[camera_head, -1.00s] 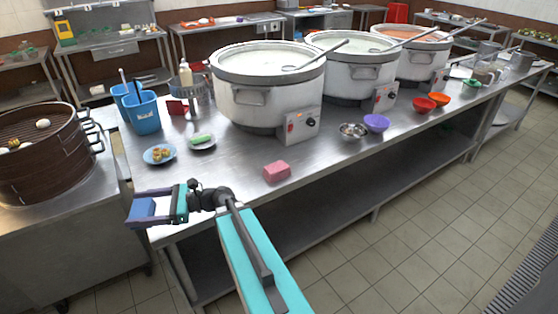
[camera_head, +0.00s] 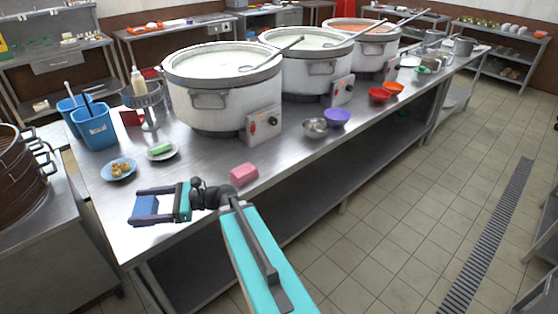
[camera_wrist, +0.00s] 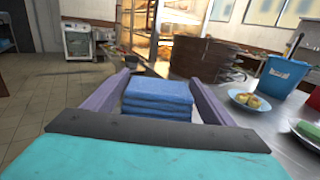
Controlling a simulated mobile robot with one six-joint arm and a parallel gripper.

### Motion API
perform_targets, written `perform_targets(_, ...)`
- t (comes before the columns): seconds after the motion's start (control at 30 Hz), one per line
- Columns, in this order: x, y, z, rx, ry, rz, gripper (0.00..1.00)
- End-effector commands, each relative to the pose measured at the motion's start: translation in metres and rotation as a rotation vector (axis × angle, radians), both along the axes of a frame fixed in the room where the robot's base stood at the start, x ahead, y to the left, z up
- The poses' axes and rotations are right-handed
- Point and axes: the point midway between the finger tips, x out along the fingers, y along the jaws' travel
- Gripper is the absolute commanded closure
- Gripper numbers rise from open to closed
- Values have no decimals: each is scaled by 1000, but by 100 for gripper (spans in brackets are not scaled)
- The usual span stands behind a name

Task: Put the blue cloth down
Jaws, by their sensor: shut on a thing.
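The blue cloth (camera_head: 145,207) is a folded stack between the two fingers of my gripper (camera_head: 152,205). My gripper is shut on it and holds it near the front left part of the steel table (camera_head: 190,185). In the wrist view the cloth (camera_wrist: 157,97) shows several folded layers, with a purple finger at each side. I cannot tell exactly how high the cloth is above the table top.
A pink block (camera_head: 243,173) lies right of my gripper. A blue plate with food (camera_head: 118,169), a plate with a green item (camera_head: 161,151) and blue buckets (camera_head: 95,126) stand behind. Large stockpots (camera_head: 222,88) line the table. A dark steamer (camera_head: 20,170) is at the left.

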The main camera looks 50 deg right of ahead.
Motion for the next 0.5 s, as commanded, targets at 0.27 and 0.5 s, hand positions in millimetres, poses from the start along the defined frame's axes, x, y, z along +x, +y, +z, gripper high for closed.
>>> perform_targets(0.27, 0, 4, 0, 1, -1, 3, 48)
perform_targets(0.5, 2, -29, 1, 3, -4, -67, 48)
